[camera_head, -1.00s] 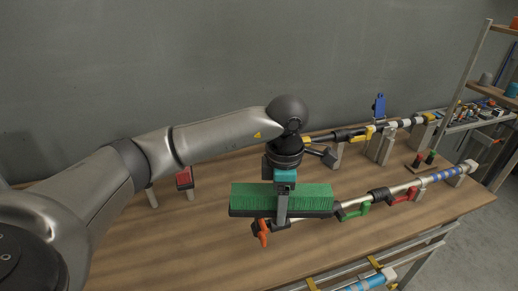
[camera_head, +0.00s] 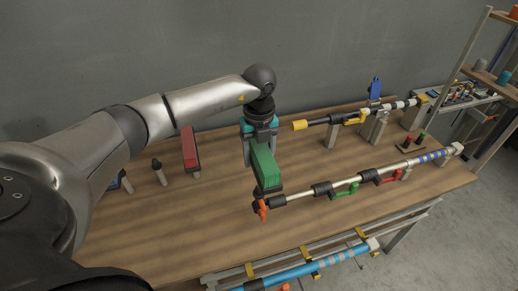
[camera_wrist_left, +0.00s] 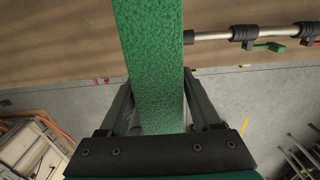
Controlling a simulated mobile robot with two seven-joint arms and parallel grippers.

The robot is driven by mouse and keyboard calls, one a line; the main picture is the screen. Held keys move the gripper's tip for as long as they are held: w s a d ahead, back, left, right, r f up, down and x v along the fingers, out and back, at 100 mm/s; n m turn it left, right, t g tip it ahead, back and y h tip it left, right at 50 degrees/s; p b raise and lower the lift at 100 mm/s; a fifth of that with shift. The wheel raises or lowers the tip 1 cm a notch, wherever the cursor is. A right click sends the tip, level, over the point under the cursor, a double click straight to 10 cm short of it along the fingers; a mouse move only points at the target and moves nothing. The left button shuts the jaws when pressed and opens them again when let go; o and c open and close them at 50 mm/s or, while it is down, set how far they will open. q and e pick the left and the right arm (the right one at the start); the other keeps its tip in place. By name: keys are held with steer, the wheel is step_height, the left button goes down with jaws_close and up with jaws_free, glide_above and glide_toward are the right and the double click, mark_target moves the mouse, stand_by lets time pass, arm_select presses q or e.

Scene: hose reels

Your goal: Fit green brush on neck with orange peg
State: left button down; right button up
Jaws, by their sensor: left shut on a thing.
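My left gripper (camera_head: 262,150) is shut on the green brush (camera_head: 265,165), a long block with a dark backing. The brush points toward the front of the bench, its near end tilted down. In the left wrist view the brush (camera_wrist_left: 153,65) runs up from between the two fingers. The orange peg (camera_head: 262,210) sits at the dark neck (camera_head: 278,201) on the left end of the front pole. The brush's near end is just above and behind this neck; I cannot tell whether they touch. My right gripper is not in view.
A second pole with a yellow end (camera_head: 300,125) lies behind, to the right of my gripper. A red brush (camera_head: 190,150) stands at the left, a blue one (camera_head: 376,87) at the back. A blue pole (camera_head: 305,270) is on a lower rack. The bench's front left (camera_head: 160,230) is clear.

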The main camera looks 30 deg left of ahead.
arm_select(q)
steer(key=shift+f+b, duration=2.05)
steer(key=shift+f, duration=0.85)
steer(key=shift+r, duration=0.1)
steer(key=shift+f+b, duration=1.6)
steer(key=shift+f, duration=0.8)
jaws_free()
step_height(320, 180, up, 15)
steer(key=shift+r+b, duration=0.15)
steer(key=shift+b, duration=0.55)
